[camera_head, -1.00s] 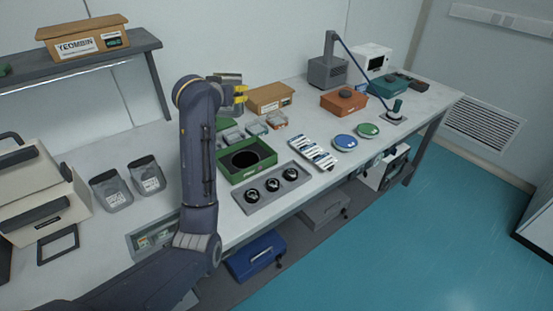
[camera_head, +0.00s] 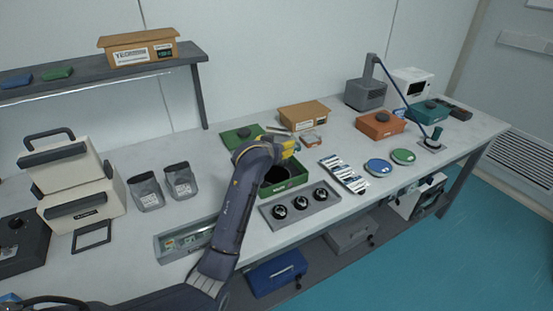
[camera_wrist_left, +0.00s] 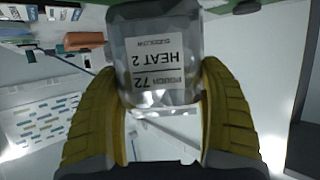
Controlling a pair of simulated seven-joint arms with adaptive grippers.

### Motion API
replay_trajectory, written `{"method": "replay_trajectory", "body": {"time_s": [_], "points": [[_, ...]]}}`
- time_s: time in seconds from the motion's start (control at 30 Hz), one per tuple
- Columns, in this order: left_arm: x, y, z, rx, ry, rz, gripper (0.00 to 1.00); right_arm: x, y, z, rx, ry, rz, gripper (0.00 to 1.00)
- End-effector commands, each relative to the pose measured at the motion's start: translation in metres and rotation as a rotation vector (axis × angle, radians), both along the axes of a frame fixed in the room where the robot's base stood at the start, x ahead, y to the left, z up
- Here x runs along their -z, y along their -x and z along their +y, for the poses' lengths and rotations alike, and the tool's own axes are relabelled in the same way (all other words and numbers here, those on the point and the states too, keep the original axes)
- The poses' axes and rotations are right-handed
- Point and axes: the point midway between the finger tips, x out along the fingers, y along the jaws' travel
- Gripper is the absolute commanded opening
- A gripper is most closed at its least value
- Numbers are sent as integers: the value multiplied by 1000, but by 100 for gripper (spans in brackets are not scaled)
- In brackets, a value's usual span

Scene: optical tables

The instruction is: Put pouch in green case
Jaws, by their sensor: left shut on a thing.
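My left gripper (camera_head: 287,148) is at the back of the open green case (camera_head: 293,184), seemingly just above it. It is shut on a clear grey pouch (camera_wrist_left: 160,60) with a white label reading "HEAT 2" and "72". In the left wrist view, the yellow fingers (camera_wrist_left: 155,95) grip the pouch from both sides. In the head view, my wrist hides most of the held pouch and the left part of the case. The case's dark inside shows only partly. A green lid (camera_head: 240,134) lies behind it. My right gripper is not in view.
Two other grey pouches (camera_head: 146,192) stand to the left. A grey tray with black knobs (camera_head: 325,200) lies in front of the case. White packets (camera_head: 343,174) lie right of it, and a cardboard box (camera_head: 304,116) stands behind. Bare table lies between the pouches and my arm.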

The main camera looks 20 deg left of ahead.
Motion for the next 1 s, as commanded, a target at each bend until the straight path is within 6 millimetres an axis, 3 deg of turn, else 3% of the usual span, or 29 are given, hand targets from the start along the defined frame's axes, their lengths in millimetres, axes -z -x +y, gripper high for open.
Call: {"method": "replay_trajectory", "body": {"time_s": [0.33,0.6,1.0], "points": [[22,0,0,-1,0,0,34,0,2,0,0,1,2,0],[53,0,0,0,0,-1,34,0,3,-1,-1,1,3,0],[59,0,0,0,0,-3,34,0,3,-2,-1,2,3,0]]}}
